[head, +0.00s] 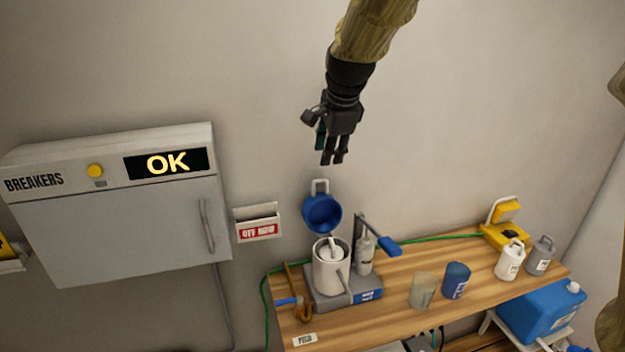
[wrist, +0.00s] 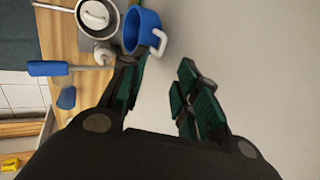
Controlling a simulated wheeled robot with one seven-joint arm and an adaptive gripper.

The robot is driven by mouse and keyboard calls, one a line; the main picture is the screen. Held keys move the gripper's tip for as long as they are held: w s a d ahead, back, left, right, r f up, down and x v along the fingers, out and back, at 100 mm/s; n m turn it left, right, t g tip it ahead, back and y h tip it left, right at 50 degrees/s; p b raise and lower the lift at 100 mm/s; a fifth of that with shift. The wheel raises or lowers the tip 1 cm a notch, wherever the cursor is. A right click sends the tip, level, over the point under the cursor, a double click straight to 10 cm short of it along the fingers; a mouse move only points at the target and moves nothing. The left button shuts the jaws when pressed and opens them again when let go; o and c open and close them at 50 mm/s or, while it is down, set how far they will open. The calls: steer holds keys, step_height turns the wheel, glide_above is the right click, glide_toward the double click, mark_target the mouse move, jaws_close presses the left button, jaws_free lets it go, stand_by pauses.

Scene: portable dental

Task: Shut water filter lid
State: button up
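The water filter (head: 331,270) is a pale grey cylinder with a white inner piece, on a grey base on the wooden bench. Its lid (head: 322,213) looks like a blue cup with a white handle (head: 319,187) and stands raised open behind and above the body. In the wrist view the blue lid (wrist: 142,30) and the filter body (wrist: 97,17) show at the top, left of centre. My gripper (head: 333,160) is above the lid, pointing down, with a gap between them. In the wrist view its fingers (wrist: 160,90) are spread apart with nothing between them.
A blue-handled lever (head: 388,245) and grey bottle (head: 364,256) stand right of the filter. A breaker box (head: 120,220) is on the wall at left. The wall around my gripper is clear.

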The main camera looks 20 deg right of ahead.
mark_target(315, 181)
steer(key=p+x, duration=0.1)
steer(key=x, duration=0.1)
steer(key=a+p+x, duration=0.1)
steer(key=x, duration=0.2)
steer(key=p+x, duration=0.1)
steer(key=x, duration=0.2)
steer(key=shift+w+a+f, duration=0.15)
steer(key=shift+w+a, duration=0.05)
steer(key=shift+a, duration=0.15)
steer(key=shift+x, duration=1.1)
steer(key=shift+d, duration=0.1)
steer(key=shift+c, duration=0.2)
jaws_close()
steer(key=shift+d, duration=0.1)
